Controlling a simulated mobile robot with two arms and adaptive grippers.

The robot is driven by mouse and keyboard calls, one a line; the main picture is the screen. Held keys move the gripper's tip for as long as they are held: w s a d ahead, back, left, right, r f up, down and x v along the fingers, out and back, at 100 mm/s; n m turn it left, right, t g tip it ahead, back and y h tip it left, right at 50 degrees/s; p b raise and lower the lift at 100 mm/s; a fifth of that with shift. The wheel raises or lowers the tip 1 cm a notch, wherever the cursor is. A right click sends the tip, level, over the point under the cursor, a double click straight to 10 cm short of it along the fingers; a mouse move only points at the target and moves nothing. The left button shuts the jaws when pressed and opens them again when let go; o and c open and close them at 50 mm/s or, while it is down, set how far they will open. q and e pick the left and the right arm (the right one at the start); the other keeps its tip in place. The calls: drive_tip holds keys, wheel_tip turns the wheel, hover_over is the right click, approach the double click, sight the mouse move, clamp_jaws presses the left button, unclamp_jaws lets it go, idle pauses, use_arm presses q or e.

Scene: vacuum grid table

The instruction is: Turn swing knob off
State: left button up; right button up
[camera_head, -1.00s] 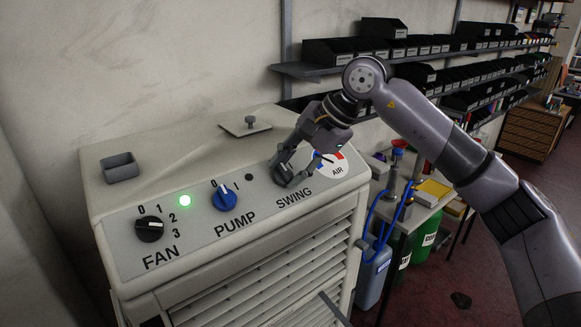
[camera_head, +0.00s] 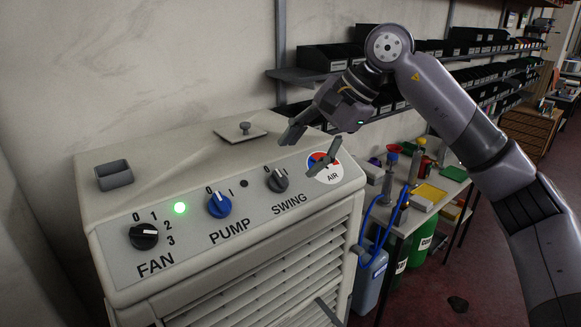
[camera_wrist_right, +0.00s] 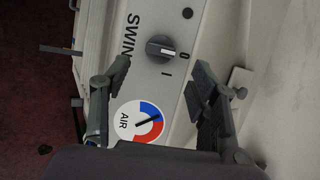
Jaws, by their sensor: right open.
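The dark grey SWING knob (camera_head: 277,180) sits on the sloped front panel of the white cooler, to the right of the PUMP knob. In the right wrist view the SWING knob (camera_wrist_right: 160,48) has its white pointer line toward the 0 mark, with the I mark off to one side. My right gripper (camera_head: 299,160) is open and empty, above and to the right of the SWING knob, over the AIR dial. The wrist view shows its two fingers (camera_wrist_right: 161,66) spread apart, not touching the knob. My left gripper is not in view.
The blue PUMP knob (camera_head: 219,204), a green light (camera_head: 180,208) and the black FAN knob (camera_head: 144,236) are left on the panel. The round AIR dial (camera_head: 329,174) is on the right. A grey cup (camera_head: 114,175) and a knobbed lid (camera_head: 242,131) are on top.

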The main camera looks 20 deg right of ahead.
drive_tip(key=v, duration=0.5)
drive_tip(key=shift+d+r, duration=0.1)
drive_tip(key=shift+r, duration=0.05)
